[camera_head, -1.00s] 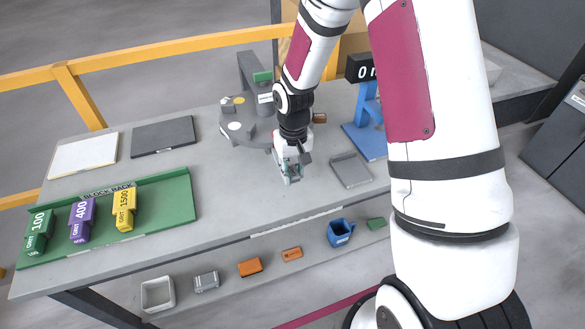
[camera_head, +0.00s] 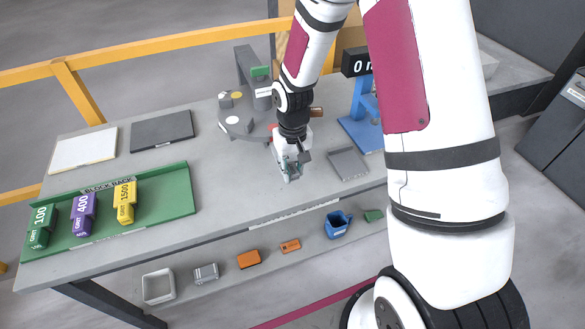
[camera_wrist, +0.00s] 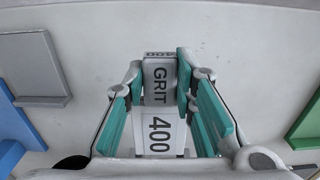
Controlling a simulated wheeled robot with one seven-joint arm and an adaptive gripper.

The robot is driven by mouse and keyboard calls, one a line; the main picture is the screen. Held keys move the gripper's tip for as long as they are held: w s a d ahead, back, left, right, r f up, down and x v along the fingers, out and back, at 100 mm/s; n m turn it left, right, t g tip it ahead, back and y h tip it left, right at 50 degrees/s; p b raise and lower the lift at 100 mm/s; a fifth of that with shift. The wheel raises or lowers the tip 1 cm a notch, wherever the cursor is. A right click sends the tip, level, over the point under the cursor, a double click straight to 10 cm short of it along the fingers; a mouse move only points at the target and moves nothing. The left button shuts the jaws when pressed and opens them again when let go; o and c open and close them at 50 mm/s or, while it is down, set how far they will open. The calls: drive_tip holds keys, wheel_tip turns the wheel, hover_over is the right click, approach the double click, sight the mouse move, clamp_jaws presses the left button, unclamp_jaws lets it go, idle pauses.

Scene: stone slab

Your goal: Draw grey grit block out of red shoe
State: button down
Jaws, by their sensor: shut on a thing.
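My gripper (camera_head: 290,174) is low over the front middle of the slab in the head view. In the wrist view its teal finger pads (camera_wrist: 160,78) are shut on a light grey block (camera_wrist: 158,132) marked GRIT 400. Pale slab surface shows around the block, and no red shoe shows around it.
A green rack (camera_head: 165,190) with green, purple and yellow grit blocks is at left. A shallow grey tray (camera_head: 347,163) lies right of my gripper, with a blue stand (camera_head: 362,133) behind. Several small items lie on a lower shelf. Slab between rack and gripper is clear.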

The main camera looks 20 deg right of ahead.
drive_tip(key=s+r+p, duration=0.2)
drive_tip(key=shift+s+r, duration=0.35)
drive_tip(key=shift+s, duration=0.05)
idle(0.5)
